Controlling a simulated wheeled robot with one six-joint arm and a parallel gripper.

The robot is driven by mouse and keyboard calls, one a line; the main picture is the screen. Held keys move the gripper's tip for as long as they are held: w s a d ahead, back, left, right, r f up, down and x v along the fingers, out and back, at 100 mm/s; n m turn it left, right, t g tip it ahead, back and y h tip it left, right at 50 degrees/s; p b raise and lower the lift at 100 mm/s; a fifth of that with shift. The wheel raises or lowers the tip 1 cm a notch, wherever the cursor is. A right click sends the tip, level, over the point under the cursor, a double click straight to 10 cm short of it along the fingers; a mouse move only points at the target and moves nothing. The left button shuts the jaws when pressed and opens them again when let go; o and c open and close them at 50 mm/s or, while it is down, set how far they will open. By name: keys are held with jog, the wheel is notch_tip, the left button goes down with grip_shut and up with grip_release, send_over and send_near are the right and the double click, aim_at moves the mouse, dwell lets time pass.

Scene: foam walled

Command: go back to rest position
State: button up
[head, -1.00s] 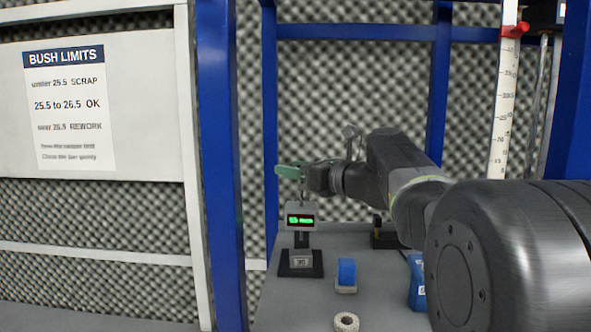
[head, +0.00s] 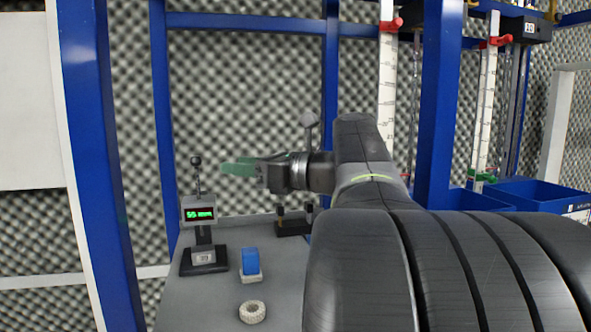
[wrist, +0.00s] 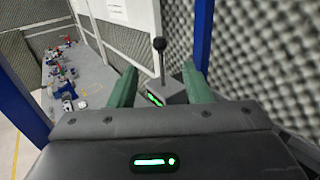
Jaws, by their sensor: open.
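My gripper (head: 240,167) is raised above the grey bench (head: 206,290) in the head view, its green fingers pointing left. In the wrist view my gripper (wrist: 160,88) shows its two green fingers spread apart with nothing held between them. Beyond the fingers, a gauge (wrist: 172,88) with a black ball-topped lever shows in the gap, apart from them. The same gauge (head: 198,213) stands upright on the bench in the head view, its display lit green.
A blue block (head: 250,262) sits on a pale base, with a pale ring (head: 252,312) in front. Blue posts (head: 95,150) frame the bench. Blue bins (head: 540,195) stand at the right. The wrist view shows a cluttered surface (wrist: 75,85) at the left.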

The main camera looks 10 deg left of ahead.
aim_at(201, 162)
jog(key=shift+d, duration=0.4)
jog(key=shift+a, duration=0.1)
jog(key=a+p, duration=0.1)
jog(key=a, duration=0.3)
jog(key=w+a+p, duration=0.1)
jog(key=a, duration=0.4)
jog(key=a+p, duration=0.1)
jog(key=a, duration=0.3)
jog(key=shift+w+a, duration=0.3)
jog(key=shift+d, duration=0.15)
